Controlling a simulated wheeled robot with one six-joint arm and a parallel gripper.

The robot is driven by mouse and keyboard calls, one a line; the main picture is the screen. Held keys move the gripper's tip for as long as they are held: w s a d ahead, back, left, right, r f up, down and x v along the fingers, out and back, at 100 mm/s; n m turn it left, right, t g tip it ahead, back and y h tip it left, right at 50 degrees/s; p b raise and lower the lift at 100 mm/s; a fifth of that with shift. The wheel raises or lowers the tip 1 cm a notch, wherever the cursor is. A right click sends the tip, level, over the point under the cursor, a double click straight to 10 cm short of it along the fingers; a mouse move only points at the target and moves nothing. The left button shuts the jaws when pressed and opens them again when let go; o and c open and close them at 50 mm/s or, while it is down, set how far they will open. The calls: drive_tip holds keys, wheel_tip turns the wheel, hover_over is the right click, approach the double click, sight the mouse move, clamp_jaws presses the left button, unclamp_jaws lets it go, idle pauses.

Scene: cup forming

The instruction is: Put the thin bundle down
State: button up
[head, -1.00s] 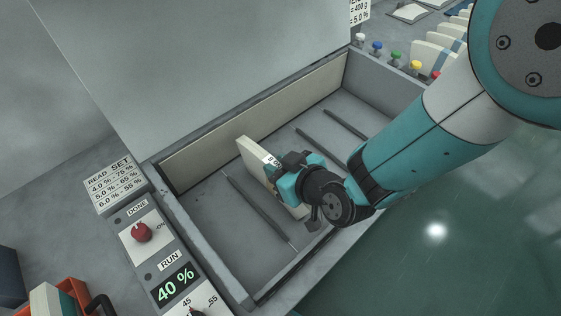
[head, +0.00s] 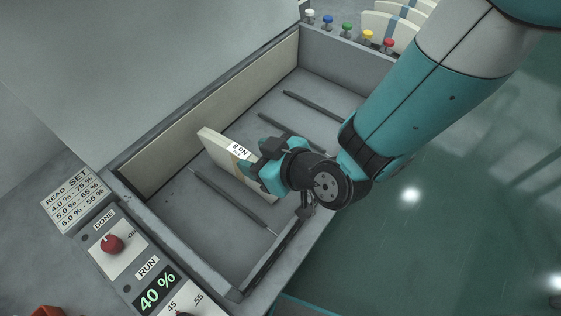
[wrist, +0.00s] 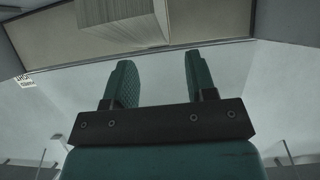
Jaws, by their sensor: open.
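The thin bundle (head: 222,150) is a cream slab with a tan band and a printed label. It stands on edge in the grey tray (head: 182,238), between two dark rods; its right end is partly hidden behind my gripper. My gripper (head: 263,168) is at the bundle's right, label end. In the wrist view, the two green fingers of my gripper (wrist: 158,64) are apart with nothing between them. A pale block, seemingly the bundle (wrist: 122,22), is beyond the fingertips, with a visible gap.
Several dark rods (head: 290,132) lie across the tray floor. A control panel (head: 150,275) reading 40 % is at lower left. Coloured knobs (head: 347,28) line the far right rim, with more cream slabs (head: 385,28) behind. The tray's near wall is close under my gripper.

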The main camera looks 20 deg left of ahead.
drive_tip(key=b+v, duration=0.2)
drive_tip(key=v, duration=0.6)
drive_tip(key=w+d+r+m+g+h, duration=0.2)
drive_tip(key=d+r, duration=0.5)
drive_tip(key=s+d+r+m+h, duration=0.2)
drive_tip(key=d+r+m, duration=0.1)
drive_tip(key=d, duration=0.5)
drive_tip(key=s+d+r+m+g+h, duration=0.1)
drive_tip(key=s+d+r+m+h, duration=0.1)
drive_tip(key=d, duration=0.7)
drive_tip(key=shift+s+r+m+h, duration=0.4)
drive_tip(key=shift+s+r+h, duration=0.1)
drive_tip(key=shift+r+h, duration=0.3)
